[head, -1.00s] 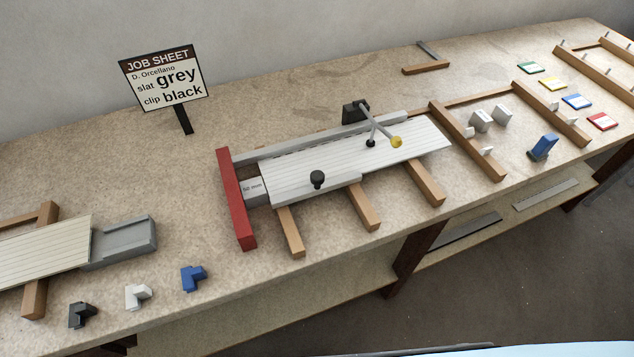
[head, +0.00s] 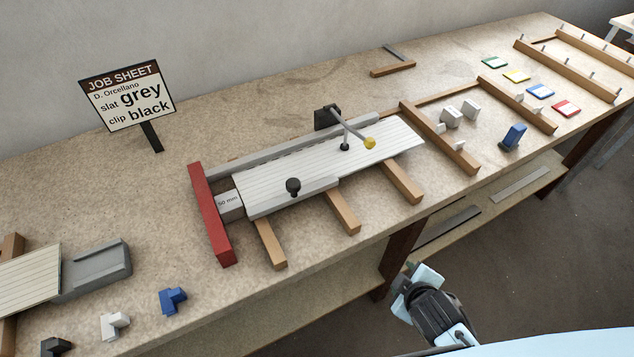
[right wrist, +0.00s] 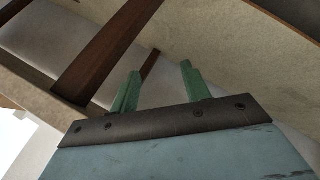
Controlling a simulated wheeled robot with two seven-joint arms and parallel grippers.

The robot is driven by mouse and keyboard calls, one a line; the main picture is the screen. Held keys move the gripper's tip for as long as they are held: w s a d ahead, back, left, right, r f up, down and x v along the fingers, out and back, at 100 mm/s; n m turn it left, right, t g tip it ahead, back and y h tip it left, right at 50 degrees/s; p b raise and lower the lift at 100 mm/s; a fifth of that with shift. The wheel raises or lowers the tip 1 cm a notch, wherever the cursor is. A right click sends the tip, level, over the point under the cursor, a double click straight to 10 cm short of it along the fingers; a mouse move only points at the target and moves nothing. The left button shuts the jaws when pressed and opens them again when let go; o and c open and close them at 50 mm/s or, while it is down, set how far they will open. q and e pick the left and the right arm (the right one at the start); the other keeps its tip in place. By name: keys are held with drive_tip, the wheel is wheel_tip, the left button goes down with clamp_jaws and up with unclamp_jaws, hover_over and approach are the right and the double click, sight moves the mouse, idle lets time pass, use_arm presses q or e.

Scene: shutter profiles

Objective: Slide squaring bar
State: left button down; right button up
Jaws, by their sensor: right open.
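A jig on the bench holds a panel of pale grey slats (head: 300,172). A light grey bar (head: 262,208) with a black knob (head: 293,187) lies along the panel's front edge; I cannot tell for sure that it is the squaring bar. A red bar (head: 211,215) crosses the jig's left end, with a grey block marked 50 mm (head: 229,204) between it and the slats. My right gripper (head: 412,270) is low in front of the bench, apart from the jig. Its green fingers (right wrist: 158,85) are open and empty in the right wrist view. My left gripper is out of view.
A clamp lever with a yellow knob (head: 369,144) stands over the panel. Wooden supports (head: 343,212) jut toward the front edge. Blue (head: 172,300), white and black clips lie front left. A shelf (head: 470,215) and dark bench leg (head: 398,262) are near my right gripper.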

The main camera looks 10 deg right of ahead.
drive_tip(key=w+a+r+n+t, duration=0.1)
drive_tip(key=w+r+n+t, duration=0.3)
drive_tip(key=r, duration=0.6)
drive_tip(key=w+a+r+n+t, duration=0.1)
drive_tip(key=w+r+n+t, duration=0.2)
drive_tip(key=r+n, duration=0.45)
drive_tip(key=n+g+y, duration=0.1)
drive_tip(key=n+y, duration=1.2)
drive_tip(key=n, duration=1)
approach(299, 187)
drive_tip(key=shift+v, duration=0.95)
drive_tip(key=shift+w+a, duration=0.15)
drive_tip(key=p+x, duration=0.2)
drive_tip(key=x, duration=0.9)
drive_tip(key=shift+w+a, duration=0.65)
drive_tip(key=shift+w, duration=0.05)
drive_tip(key=shift+c, duration=0.4)
clamp_jaws()
